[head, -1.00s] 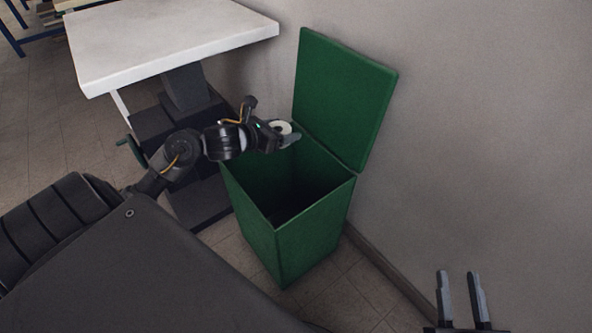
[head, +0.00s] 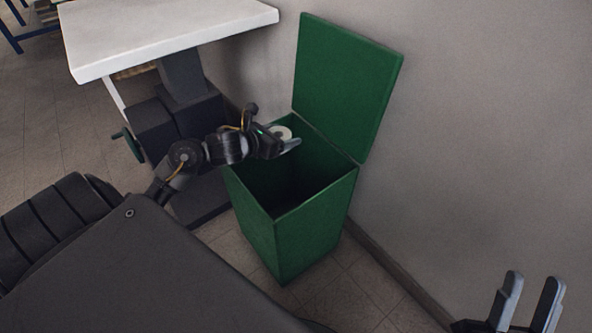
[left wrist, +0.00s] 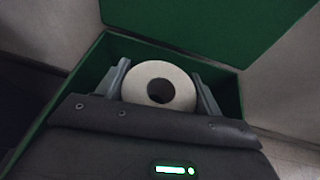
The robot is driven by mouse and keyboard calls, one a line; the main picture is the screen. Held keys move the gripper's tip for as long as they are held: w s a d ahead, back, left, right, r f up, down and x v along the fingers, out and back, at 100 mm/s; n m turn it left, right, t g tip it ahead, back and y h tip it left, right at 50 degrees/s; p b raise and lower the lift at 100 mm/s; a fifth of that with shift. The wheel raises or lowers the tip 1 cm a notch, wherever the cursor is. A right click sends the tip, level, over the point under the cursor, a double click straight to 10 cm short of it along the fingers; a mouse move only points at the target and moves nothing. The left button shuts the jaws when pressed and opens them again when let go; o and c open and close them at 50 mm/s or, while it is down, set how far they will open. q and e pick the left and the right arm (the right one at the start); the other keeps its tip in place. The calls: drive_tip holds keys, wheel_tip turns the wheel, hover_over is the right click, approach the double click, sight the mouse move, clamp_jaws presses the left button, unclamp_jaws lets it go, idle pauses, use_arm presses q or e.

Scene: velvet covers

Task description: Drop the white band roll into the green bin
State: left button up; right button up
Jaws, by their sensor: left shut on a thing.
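The green bin (head: 305,225) stands on the floor against the wall, its lid (head: 345,85) open and upright at the back. My left gripper (head: 286,141) is over the bin's opening near its back left side. It is shut on the white band roll (head: 281,132), a pale ring with a dark hole. In the left wrist view the roll (left wrist: 150,82) sits between the two fingers, with the bin's rim (left wrist: 88,70) and interior around it. My right gripper (head: 528,302) is at the lower right, away from the bin, its fingers apart and nothing between them.
A white-topped table (head: 170,35) with a dark base stands left of the bin, close to my left arm. The grey wall (head: 490,130) is behind and right of the bin. Tiled floor shows in front of the bin.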

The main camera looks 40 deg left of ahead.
use_arm(q)
drive_tip(key=o, duration=1.1)
drive_tip(key=shift+s+a+r, duration=0.1)
drive_tip(key=shift+s, duration=0.2)
drive_tip(key=p+v, duration=0.1)
drive_tip(key=v, duration=0.9)
drive_tip(key=shift+s+p, duration=0.1)
drive_tip(key=shift+p, duration=0.3)
use_arm(e)
drive_tip(key=a+f+g, duration=0.1)
drive_tip(key=w+a+f+g, duration=0.1)
drive_tip(key=g, duration=0.1)
drive_tip(key=shift+w+a+n, duration=0.2)
drive_tip(key=shift+n, duration=0.1)
